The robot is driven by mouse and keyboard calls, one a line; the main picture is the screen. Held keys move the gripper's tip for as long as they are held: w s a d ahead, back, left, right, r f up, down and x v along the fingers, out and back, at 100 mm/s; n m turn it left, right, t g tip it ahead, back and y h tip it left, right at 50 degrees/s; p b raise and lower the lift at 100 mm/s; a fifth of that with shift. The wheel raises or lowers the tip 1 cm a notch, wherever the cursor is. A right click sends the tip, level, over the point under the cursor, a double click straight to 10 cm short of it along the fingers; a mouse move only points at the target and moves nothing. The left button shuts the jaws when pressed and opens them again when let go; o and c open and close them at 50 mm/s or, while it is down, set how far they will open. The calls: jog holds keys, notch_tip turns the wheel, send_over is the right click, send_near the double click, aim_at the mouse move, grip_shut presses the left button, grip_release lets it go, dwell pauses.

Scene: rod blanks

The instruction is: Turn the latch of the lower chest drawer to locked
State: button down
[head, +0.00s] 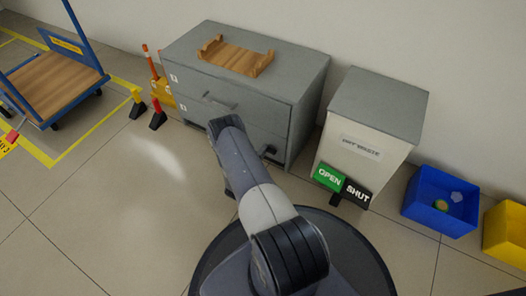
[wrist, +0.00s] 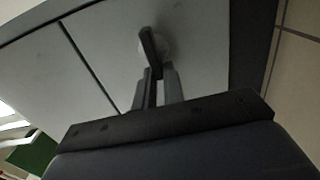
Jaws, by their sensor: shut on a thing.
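The grey chest (head: 292,128) stands against the wall. Its lower drawer front shows in the wrist view (wrist: 110,45), with a dark gap line beside it. The latch (wrist: 149,42) is a dark lever on a pale round base and lies slightly tilted in that view. My gripper (wrist: 158,76) is shut on the latch, with its fingers at the lever's near end.
A wooden tray (head: 236,56) lies on the chest. Blue (head: 421,207) and yellow (head: 505,238) bins are farther right.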

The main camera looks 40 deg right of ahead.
jog(key=c, duration=1.5)
grip_release()
jog(key=p+v, duration=0.3)
jog(key=v, duration=0.8)
jog(key=shift+d+f, duration=0.1)
jog(key=b+x, duration=0.3)
jog(key=x, duration=0.7)
jog(key=shift+w+d, duration=0.2)
jog(key=shift+d, duration=0.15)
jog(key=shift+a, duration=0.1)
